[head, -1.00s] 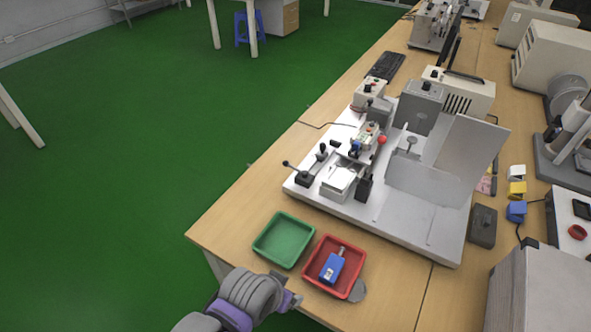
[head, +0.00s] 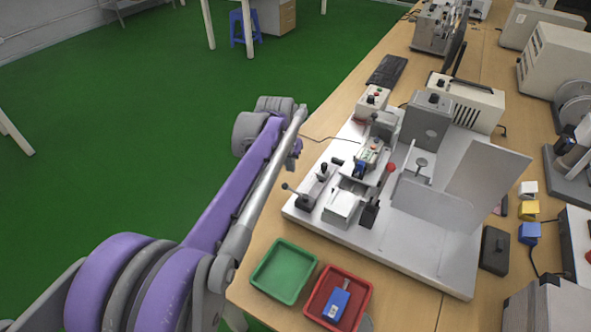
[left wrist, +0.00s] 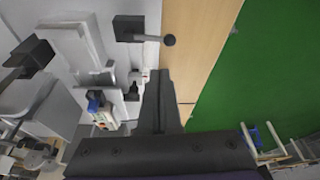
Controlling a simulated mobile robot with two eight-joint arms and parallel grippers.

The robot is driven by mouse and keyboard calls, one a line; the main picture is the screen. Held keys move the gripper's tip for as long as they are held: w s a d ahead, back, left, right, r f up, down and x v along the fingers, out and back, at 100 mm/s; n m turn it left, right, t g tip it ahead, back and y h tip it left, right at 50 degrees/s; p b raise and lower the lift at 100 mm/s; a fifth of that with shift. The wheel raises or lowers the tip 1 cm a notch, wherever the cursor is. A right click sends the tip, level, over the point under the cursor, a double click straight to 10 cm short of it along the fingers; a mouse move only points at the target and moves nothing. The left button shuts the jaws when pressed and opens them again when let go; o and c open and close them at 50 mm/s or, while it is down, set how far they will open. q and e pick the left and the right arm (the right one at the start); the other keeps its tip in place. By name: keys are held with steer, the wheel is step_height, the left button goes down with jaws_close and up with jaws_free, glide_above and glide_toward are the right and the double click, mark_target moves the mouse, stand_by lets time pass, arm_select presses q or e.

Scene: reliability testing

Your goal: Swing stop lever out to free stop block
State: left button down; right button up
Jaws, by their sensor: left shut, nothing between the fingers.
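A lever with a ball knob (head: 286,186) stands on a dark block at the near left edge of the white fixture plate (head: 420,262). In the left wrist view the lever (left wrist: 150,38) shows at the top, its knob pointing right. I take it for the stop lever. A pale silver block (head: 341,206) sits beside it; I cannot tell whether it is the stop block. My left gripper (head: 296,149) hangs beyond the lever, by the table's left edge, partly hidden by my arm. In the left wrist view its fingers (left wrist: 160,76) are shut, empty and apart from the lever. My right gripper is out of view.
A green tray (head: 260,285) and a red tray (head: 364,300) holding a blue part (head: 337,302) stand at the table's front. A red-knobbed lever (head: 390,167) and upright grey panels (head: 487,187) rise from the fixture. Left of the table is open green floor.

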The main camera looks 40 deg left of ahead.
mark_target(295, 192)
arm_select(q)
steer(key=w+a, duration=0.2)
steer(key=shift+w+a, duration=0.25)
steer(key=shift+a, duration=0.1)
steer(key=shift+r, duration=0.1)
step_height(295, 192, down, 9)
steer(key=shift+s+r, duration=0.2)
steer(key=shift+s, duration=0.2)
